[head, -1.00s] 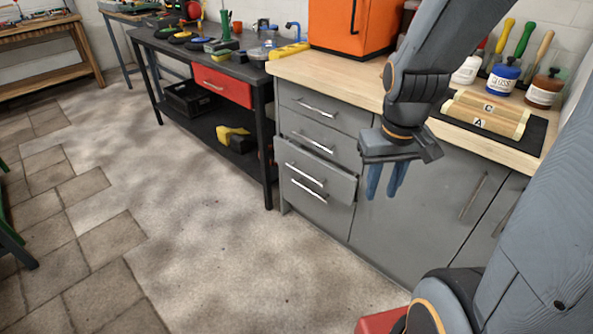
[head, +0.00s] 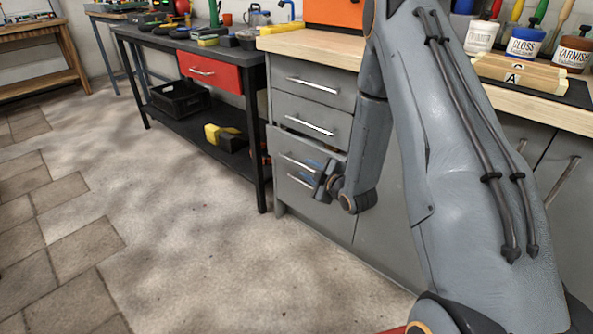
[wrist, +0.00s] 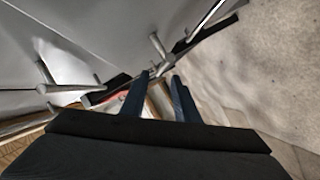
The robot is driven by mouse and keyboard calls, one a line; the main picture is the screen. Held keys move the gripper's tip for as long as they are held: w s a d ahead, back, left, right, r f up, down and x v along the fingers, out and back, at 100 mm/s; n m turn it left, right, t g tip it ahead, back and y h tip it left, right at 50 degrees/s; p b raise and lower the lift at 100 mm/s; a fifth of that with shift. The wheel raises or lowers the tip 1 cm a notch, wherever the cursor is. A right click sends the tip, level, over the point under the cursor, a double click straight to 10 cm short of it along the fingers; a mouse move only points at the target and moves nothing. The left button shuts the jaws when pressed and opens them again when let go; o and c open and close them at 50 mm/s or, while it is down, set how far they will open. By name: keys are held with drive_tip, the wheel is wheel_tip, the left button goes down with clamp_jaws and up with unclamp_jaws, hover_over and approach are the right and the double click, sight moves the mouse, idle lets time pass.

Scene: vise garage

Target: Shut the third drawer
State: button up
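The grey third drawer (head: 283,143) of the cabinet stands slightly out, with a dark gap above its front. Its bar handle (head: 296,161) shows in the head view. My gripper (head: 309,177) is low in front of this drawer, close to its face, and hides part of it. In the wrist view the two blue fingers (wrist: 160,77) are apart with nothing held between them. Metal handles show just beyond the tips; whether a finger touches the drawer I cannot tell.
Two drawers (head: 310,88) above look shut. Another handle (head: 300,181) lies just below. A black workbench (head: 262,140) with a red drawer (head: 208,71) stands to the left. Jars and wooden blocks (head: 520,75) are on the worktop. The floor (head: 190,230) in front is clear.

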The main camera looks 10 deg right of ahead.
sight(299, 164)
drive_tip(key=shift+n+t+y, duration=0.3)
drive_tip(key=shift+n+t, duration=0.1)
drive_tip(key=shift+t, duration=0.1)
drive_tip(key=x, duration=0.2)
drive_tip(key=b+x, duration=0.1)
drive_tip(key=x, duration=0.5)
drive_tip(key=shift+s+f+b, duration=0.15)
drive_tip(key=shift+f+b, duration=0.15)
clamp_jaws()
